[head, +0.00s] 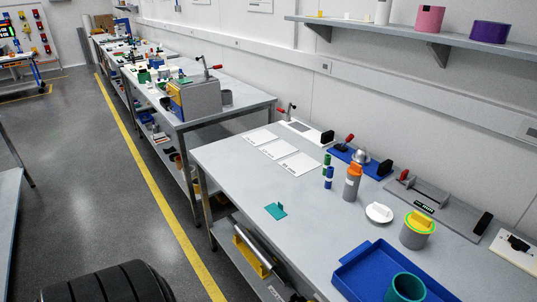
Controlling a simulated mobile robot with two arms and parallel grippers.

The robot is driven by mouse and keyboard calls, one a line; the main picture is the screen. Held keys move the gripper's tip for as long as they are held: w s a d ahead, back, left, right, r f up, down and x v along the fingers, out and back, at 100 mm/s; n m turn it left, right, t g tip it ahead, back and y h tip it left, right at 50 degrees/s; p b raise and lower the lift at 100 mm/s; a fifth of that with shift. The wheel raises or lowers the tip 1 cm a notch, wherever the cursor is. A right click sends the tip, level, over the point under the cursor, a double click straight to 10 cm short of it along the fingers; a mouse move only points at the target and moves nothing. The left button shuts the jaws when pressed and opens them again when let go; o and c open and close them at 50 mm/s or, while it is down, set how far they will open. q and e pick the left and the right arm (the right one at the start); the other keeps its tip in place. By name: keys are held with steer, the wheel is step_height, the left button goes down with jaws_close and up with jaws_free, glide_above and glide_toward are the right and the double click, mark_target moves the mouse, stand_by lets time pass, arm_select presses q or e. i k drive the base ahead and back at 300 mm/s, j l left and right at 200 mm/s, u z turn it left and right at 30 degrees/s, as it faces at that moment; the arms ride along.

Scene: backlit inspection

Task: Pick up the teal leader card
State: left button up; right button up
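A small teal card (276,211) lies on the grey workbench (240,168) in the head view, near the bench's front edge. A small raised part stands up on it. Bare bench surrounds it, and nothing covers it. Neither of my grippers shows in this view.
Two white sheets (259,137) lie behind the card. Green and blue cylinders (328,176), an orange-topped grey bottle (352,185), a white round lid (379,212) and a blue tray (352,270) stand to its right. A dark ribbed round object (108,285) is at lower left.

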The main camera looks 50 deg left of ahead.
mark_target(277, 213)
steer(key=u, duration=1.45)
steer(key=i+j+u, duration=0.2)
steer(key=k+j, duration=0.05)
steer(key=k, duration=0.05)
